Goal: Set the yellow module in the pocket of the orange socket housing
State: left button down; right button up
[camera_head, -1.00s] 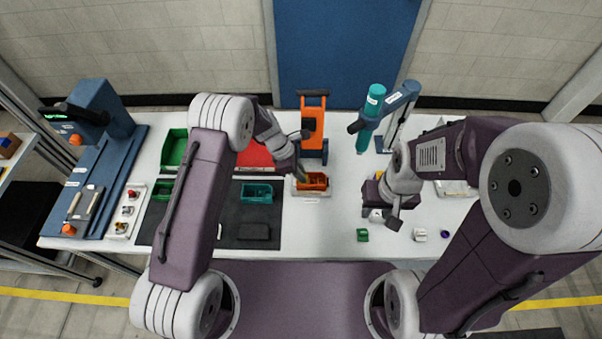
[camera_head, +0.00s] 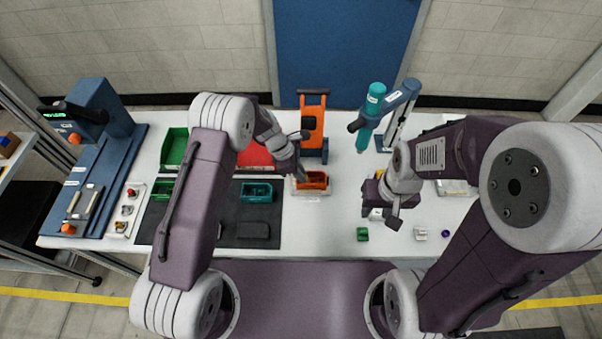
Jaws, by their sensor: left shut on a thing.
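The orange socket housing (camera_head: 317,181) sits on a small pale base near the middle of the white table. My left gripper (camera_head: 301,177) reaches down at the housing's left edge. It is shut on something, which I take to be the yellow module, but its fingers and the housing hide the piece. I cannot tell whether the piece is inside the pocket. My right gripper (camera_head: 393,222) hangs over the table to the right of the housing. It is small and dark here, and its finger opening cannot be made out.
An orange and dark upright fixture (camera_head: 313,125) stands behind the housing. A teal tool (camera_head: 370,118) on a blue stand is to its right. Green bins (camera_head: 175,147) and a teal bin (camera_head: 257,191) lie left. A green block (camera_head: 362,234) lies in front right. The front middle table is clear.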

pick_arm(q)
jog(key=shift+f+b, duration=0.3)
jog(key=shift+f, duration=0.1)
dwell(0.3)
jog(key=c, duration=1.7)
grip_release()
jog(key=shift+c, duration=0.2)
jog(key=shift+r+p, duration=1.2)
jog(key=shift+r, duration=0.15)
jog(key=o, duration=0.6)
jog(key=shift+c, duration=0.2)
